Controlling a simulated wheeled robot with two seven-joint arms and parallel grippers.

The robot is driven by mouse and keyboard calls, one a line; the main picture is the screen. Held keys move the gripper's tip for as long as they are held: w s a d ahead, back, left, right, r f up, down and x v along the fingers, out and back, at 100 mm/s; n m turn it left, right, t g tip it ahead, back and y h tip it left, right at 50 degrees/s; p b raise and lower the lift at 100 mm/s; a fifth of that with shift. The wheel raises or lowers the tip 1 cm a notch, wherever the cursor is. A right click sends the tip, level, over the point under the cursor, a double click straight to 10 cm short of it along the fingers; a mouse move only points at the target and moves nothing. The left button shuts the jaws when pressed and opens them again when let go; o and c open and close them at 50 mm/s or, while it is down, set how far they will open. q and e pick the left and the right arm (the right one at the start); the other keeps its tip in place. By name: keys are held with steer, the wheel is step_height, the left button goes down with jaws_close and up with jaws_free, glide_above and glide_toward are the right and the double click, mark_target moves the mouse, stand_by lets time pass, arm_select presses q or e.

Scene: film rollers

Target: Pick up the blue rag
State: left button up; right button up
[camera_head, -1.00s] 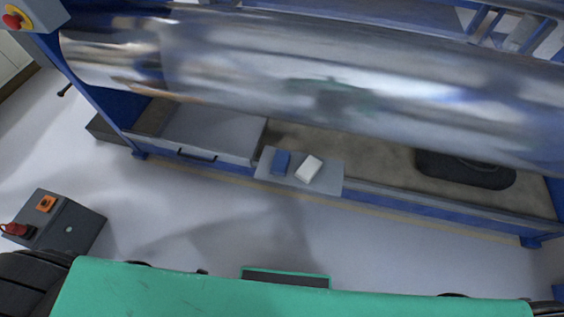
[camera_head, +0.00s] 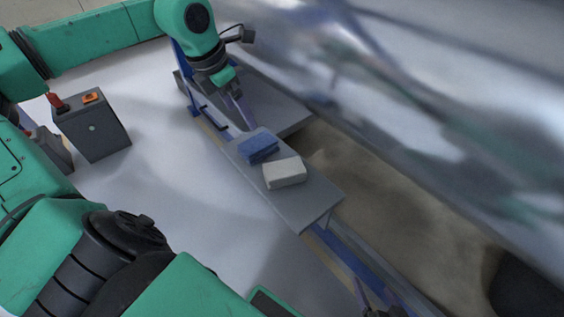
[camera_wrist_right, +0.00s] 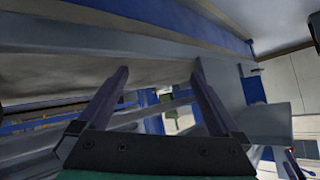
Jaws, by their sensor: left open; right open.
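The blue rag (camera_head: 258,147) is a folded block lying on a small grey shelf (camera_head: 312,202) in the head view. A white folded block (camera_head: 285,173) lies beside it. My left gripper (camera_head: 243,116) points down just above and left of the blue rag, with its fingertips close to the rag's upper edge. I cannot tell whether they touch it. My right gripper (camera_head: 374,297) is partly visible at the bottom edge, away from the rag. In the right wrist view its fingers (camera_wrist_right: 160,72) are spread apart with nothing between them.
A large shiny roller (camera_head: 420,110) fills the upper right of the head view, close to the shelf. A blue frame (camera_head: 345,263) runs along the shelf. A grey box with red and orange controls (camera_head: 92,128) stands on the floor at left. The pale floor (camera_head: 190,190) between is clear.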

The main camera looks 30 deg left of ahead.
mark_target(257, 144)
arm_select(q)
steer(key=x, duration=0.2)
steer(key=b+x, duration=0.1)
steer(key=x, duration=0.2)
steer(key=b+x, duration=0.1)
steer(key=x, duration=0.2)
steer(key=shift+a+f, duration=0.15)
steer(key=shift+a, duration=0.2)
steer(key=b+x, duration=0.2)
steer(key=x, duration=0.3)
steer(key=shift+d+f+b, duration=0.15)
steer(key=shift+d+b, duration=0.05)
steer(key=shift+b, duration=0.2)
steer(key=shift+w+f, duration=0.15)
steer(key=shift+f, duration=0.05)
steer(key=shift+r, duration=0.15)
arm_select(e)
steer(key=f, duration=0.1)
steer(key=a+f+t, duration=0.1)
steer(key=f, duration=0.1)
steer(key=a+f+m+t+y, duration=0.1)
steer(key=shift+s+a+f, duration=0.2)
steer(key=shift+a+f, duration=0.05)
steer(key=shift+f, duration=0.1)
arm_select(q)
steer(key=c, duration=1.2)
steer(key=shift+r, duration=0.1)
